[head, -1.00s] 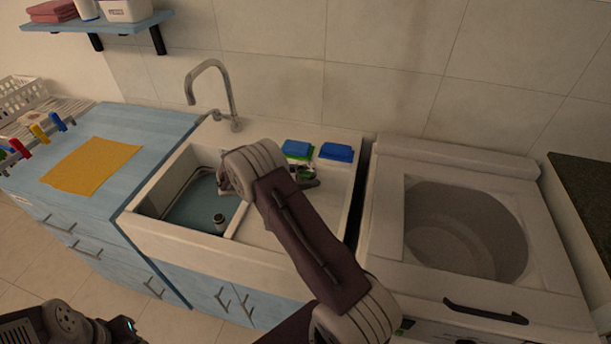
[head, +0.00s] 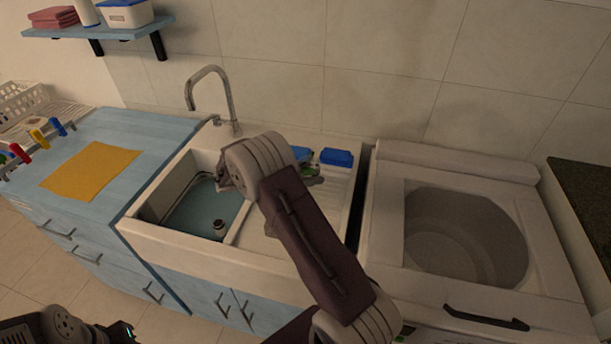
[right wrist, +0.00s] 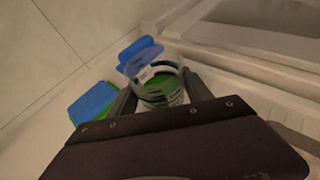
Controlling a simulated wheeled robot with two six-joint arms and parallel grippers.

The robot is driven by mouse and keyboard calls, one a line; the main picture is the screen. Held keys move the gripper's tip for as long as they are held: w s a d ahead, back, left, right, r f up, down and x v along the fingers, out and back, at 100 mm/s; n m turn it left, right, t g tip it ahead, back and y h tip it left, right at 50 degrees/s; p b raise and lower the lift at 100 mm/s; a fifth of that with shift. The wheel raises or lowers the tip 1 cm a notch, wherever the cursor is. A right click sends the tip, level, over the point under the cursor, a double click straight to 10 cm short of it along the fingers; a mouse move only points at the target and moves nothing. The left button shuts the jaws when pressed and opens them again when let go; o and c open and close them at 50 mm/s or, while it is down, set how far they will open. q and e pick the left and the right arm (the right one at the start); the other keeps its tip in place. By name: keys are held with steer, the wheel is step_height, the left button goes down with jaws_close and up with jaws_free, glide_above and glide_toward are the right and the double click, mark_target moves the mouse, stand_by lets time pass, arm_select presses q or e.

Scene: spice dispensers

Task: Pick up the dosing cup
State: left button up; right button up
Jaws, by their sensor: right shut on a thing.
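The dosing cup (right wrist: 160,88) is a small clear, ringed cup with green showing through it. In the right wrist view it sits between the two fingers of my right gripper (right wrist: 158,98), which is shut on it. In the head view this gripper (head: 312,180) is mostly hidden behind my own arm, over the ribbed drainboard, so the cup is not clear there. Of my left arm only a dark part shows at the lower left of the head view; its fingers are not visible.
A blue-lidded box (head: 337,157) stands at the back of the drainboard; a second blue and green one (right wrist: 93,103) shows in the wrist view. The sink basin (head: 180,215) lies left, with a small cylinder (head: 219,229) in it. A top-loading washer (head: 390,215) stands right.

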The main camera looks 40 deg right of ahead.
arm_select(q)
steer(key=shift+r, duration=0.1)
arm_select(e)
steer(key=s+r, duration=0.6)
steer(key=s, duration=0.4)
steer(key=shift+a, duration=0.25)
